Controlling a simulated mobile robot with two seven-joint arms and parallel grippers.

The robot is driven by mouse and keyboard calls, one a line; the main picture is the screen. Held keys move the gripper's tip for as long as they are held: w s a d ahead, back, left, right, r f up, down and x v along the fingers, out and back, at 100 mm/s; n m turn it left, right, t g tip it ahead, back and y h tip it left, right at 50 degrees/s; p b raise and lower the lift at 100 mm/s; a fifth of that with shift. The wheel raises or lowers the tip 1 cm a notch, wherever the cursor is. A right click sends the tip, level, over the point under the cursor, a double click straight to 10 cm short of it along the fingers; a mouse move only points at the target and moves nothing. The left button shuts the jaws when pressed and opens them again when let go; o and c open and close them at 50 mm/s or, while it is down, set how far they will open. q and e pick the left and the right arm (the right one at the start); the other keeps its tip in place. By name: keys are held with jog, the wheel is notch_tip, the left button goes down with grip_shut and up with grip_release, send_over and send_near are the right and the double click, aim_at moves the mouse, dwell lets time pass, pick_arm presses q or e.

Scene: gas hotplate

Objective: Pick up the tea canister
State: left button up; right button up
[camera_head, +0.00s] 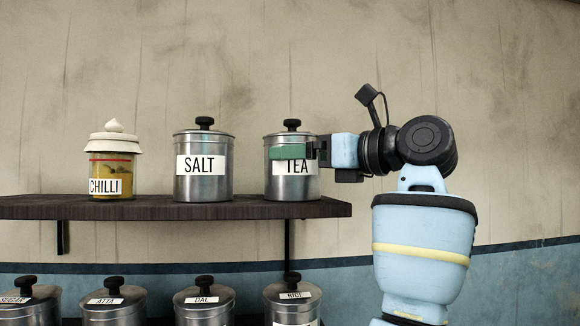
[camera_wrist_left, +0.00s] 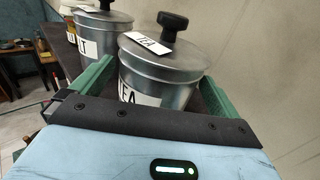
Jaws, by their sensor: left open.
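The tea canister (camera_head: 292,185) is a silver metal tin with a black knob and a white TEA label. It stands upright at the right end of the dark wooden shelf. My left gripper (camera_head: 287,152) reaches it from the right, one green finger crossing in front of the label. In the left wrist view the canister (camera_wrist_left: 165,72) stands between the two open green fingers of the gripper (camera_wrist_left: 158,75), one on each side. Whether either finger touches it is unclear. The canister's lower part is hidden there by the gripper body. My right gripper is not in view.
The SALT canister (camera_head: 204,185) stands left of the tea canister with a narrow gap, and a CHILLI jar (camera_head: 111,170) is farther left. The shelf (camera_head: 150,208) ends just right of the tea canister. Several lidded canisters stand below. The wall above is clear.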

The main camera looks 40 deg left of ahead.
pick_arm(q)
jog(key=a, duration=0.3)
jog(key=shift+s+a+p, duration=0.25)
jog(key=shift+s+p, duration=0.05)
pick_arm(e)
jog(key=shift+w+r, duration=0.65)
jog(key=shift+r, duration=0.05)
pick_arm(q)
jog(key=shift+w+d, duration=0.1)
jog(key=c, duration=1)
jog(key=shift+r, duration=0.1)
